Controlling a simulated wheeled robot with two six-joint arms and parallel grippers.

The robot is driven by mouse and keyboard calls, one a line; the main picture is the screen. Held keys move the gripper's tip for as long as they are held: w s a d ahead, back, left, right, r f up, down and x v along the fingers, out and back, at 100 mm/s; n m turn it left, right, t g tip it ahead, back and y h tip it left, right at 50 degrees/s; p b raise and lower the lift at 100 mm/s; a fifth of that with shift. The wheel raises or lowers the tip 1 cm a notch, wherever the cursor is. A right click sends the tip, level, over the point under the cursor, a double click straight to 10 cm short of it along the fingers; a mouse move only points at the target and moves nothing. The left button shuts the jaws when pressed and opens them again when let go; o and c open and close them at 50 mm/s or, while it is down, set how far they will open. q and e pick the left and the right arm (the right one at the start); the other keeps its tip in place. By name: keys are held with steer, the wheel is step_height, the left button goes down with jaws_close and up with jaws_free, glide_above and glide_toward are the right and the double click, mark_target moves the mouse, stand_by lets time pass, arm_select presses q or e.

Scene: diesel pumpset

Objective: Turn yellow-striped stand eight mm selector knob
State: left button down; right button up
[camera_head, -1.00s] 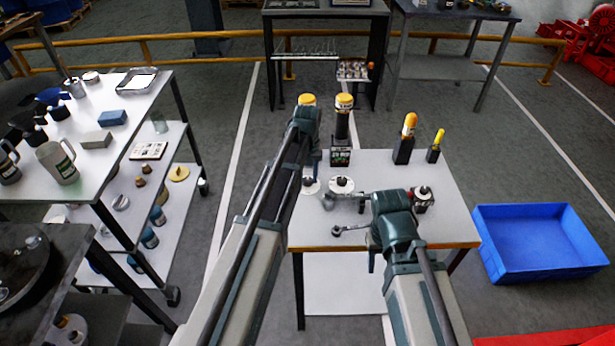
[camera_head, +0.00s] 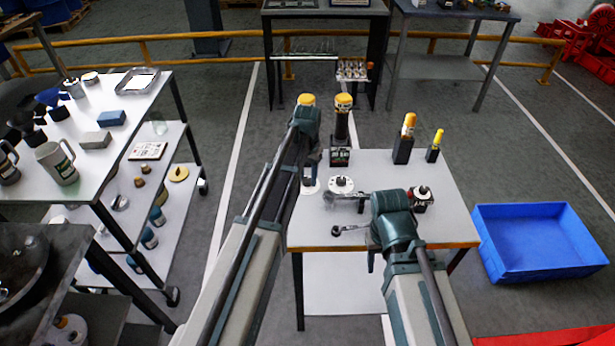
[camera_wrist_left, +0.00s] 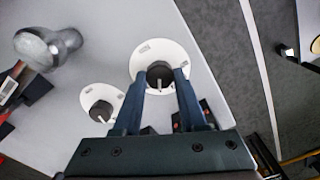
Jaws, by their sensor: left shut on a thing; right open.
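A white stand top (camera_head: 440,220) with a yellow-orange front edge carries two dark knobs on round white dials. My left gripper (camera_wrist_left: 160,85) has its fingers on either side of one dark knob (camera_wrist_left: 160,72) and is shut on it. That knob's white dial (camera_head: 310,188) shows below the gripper in the head view. The other knob (camera_head: 341,182) stands to its right on its own dial; it also shows in the left wrist view (camera_wrist_left: 102,109). Any size markings are too small to read. My right gripper (camera_head: 388,215) is open over the stand's front part; its fingers are mostly hidden.
A grey round-ended part (camera_head: 338,231) lies near my right gripper. Black holders with yellow-topped items (camera_head: 404,146) stand at the stand's back. A small black-and-red object (camera_head: 421,199) sits right. A blue crate (camera_head: 540,240) is on the floor; a laden cart (camera_head: 110,150) stands left.

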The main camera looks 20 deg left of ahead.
mark_target(308, 179)
stand_by(0.5)
arm_select(q)
steer(key=shift+c, duration=2.3)
jaws_free()
steer(key=shift+r, duration=0.15)
step_height(308, 179, up, 14)
steer(key=p, duration=1.4)
steer(key=shift+f, duration=0.25)
steer(key=s+d, duration=0.6)
steer(key=s, duration=0.6)
steer(key=s+d+m+y, duration=0.1)
steer(key=s+d, duration=0.6)
steer(key=s, duration=0.5)
steer(key=shift+s+d, duration=0.15)
steer(key=shift+d, duration=0.05)
